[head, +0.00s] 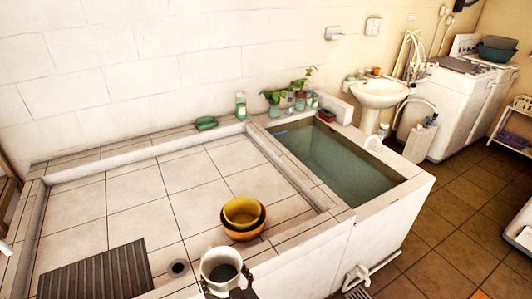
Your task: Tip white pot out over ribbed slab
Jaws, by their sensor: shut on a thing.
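The white pot (210,257) is near the bottom centre of the head view. Its open mouth faces up and shows a dark grey inside; I cannot tell what it holds. My gripper (240,290) is shut on the pot at its near side, with dark finger parts showing beside it and the rest cut off by the bottom edge. The ribbed slab (95,275), dark brown and grooved, lies flat on the tiled surface at the lower left. The pot is to the right of the slab, apart from it.
Stacked yellow and orange bowls (241,212) stand just beyond the pot. A round drain (177,268) lies between pot and slab. A water-filled basin (335,165) is at the right. Plants, a bottle (240,106) and a green item (206,123) line the back ledge. The middle tiles are clear.

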